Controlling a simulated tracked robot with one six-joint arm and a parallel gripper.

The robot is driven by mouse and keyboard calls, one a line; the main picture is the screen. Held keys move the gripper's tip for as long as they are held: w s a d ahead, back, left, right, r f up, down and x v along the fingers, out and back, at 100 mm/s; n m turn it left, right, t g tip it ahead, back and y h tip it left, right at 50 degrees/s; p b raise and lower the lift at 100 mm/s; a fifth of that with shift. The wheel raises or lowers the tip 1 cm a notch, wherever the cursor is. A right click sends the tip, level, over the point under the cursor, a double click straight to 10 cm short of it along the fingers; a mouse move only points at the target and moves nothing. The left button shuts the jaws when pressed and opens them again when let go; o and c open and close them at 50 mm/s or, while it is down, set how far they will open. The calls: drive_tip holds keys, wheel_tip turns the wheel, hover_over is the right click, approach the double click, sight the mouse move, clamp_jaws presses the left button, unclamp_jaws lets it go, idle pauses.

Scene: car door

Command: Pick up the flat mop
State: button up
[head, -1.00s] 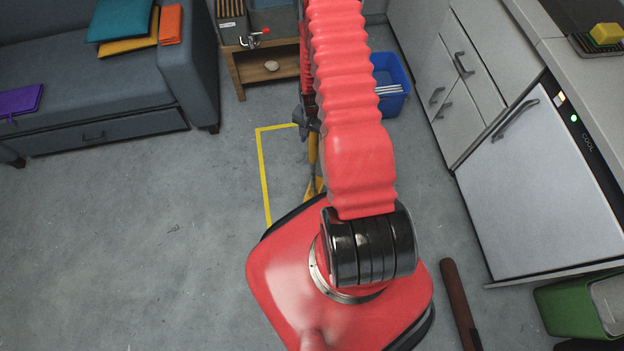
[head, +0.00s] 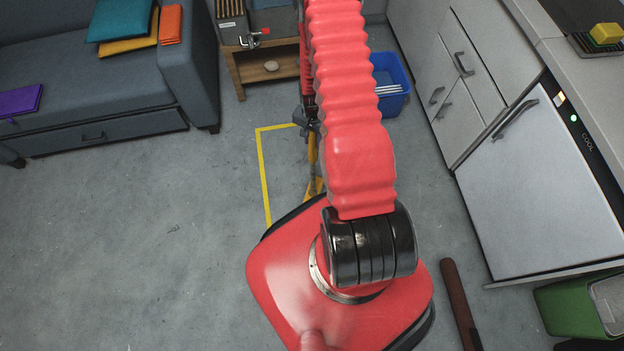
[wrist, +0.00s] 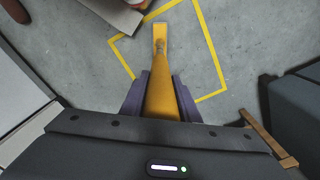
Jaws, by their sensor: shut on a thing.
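The flat mop shows as a yellow handle (wrist: 161,88) in the wrist view, running away from my gripper to a flat yellow end (wrist: 160,36) near the floor. My gripper (wrist: 160,82) is shut on the handle, with one purple-grey finger on each side. In the head view the yellow handle (head: 312,150) shows beside my arm, and a bit of yellow (head: 315,187) shows lower down. My arm hides most of the mop there. Whether the mop touches the floor I cannot tell.
Yellow tape (head: 262,170) marks a square on the floor around the mop. A sofa (head: 100,125) stands left, a wooden shelf (head: 236,72) and blue bin (head: 390,100) behind. Cabinets, a fridge (head: 540,190) and a green bin (head: 570,310) line the right. Left floor is clear.

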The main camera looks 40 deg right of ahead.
drive_tip(key=c, duration=0.4)
drive_tip(key=shift+w+r, duration=0.1)
drive_tip(key=shift+r, duration=4.9)
